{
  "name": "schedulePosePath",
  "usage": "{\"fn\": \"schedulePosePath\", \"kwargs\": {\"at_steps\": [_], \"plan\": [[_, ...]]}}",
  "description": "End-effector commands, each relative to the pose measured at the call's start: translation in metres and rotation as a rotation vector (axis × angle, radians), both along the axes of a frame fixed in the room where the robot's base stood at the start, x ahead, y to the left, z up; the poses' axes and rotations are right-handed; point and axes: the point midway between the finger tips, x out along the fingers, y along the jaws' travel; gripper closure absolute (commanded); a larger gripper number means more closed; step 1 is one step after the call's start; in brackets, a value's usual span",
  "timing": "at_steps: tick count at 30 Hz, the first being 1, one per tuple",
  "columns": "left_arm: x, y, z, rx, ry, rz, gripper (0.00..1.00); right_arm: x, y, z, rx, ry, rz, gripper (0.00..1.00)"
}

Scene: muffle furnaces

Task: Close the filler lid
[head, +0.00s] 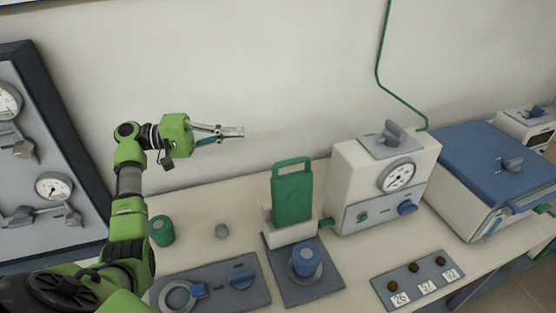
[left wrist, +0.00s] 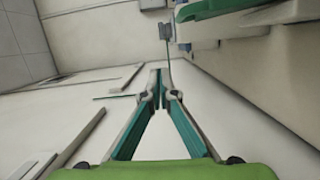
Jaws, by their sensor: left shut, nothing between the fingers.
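I cannot tell for certain which part is the filler lid. A grey plate with a raised handle (head: 390,138) sits on top of the white gauge unit (head: 360,165). A grey panel on the bench (head: 215,284) carries a round ring with a blue tab (head: 178,296) and a blue knob (head: 242,277). My left gripper (head: 241,132) is raised in front of the wall, above the back of the bench and left of the gauge unit. It points right, shut and empty, apart from everything. Its fingers meet in the left wrist view (left wrist: 160,85). My right gripper is not in view.
A green handled block (head: 291,195) stands upright behind a blue cylinder (head: 306,262). A blue-lidded box (head: 485,160) stands at right. The air around my left gripper is free.

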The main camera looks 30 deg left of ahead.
Motion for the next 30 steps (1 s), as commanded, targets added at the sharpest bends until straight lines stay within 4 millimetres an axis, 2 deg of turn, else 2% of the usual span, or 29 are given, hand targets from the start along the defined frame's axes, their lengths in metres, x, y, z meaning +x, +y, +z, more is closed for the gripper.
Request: {"fn": "schedulePosePath", "kwargs": {"at_steps": [1, 3, 7, 11, 17, 28, 30], "plan": [[0.000, 0.000, -0.013, 0.000, 0.000, 0.000, 1.00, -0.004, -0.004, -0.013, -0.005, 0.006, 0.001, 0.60], [0.000, 0.000, -0.022, 0.000, 0.000, 0.000, 1.00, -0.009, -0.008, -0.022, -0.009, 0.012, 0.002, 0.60], [0.000, 0.000, -0.036, 0.000, 0.000, 0.000, 1.00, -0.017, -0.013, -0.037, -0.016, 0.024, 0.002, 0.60], [0.000, -0.001, -0.045, 0.000, 0.000, 0.000, 1.00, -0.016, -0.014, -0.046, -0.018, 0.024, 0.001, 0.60], [0.010, -0.015, -0.041, -0.002, -0.001, -0.003, 1.00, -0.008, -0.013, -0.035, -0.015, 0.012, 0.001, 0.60], [0.053, -0.080, -0.040, -0.003, -0.001, -0.003, 1.00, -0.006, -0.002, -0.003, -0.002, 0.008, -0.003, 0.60], [0.053, -0.090, -0.041, -0.001, 0.002, -0.002, 1.00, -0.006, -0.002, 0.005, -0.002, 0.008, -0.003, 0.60]]}}
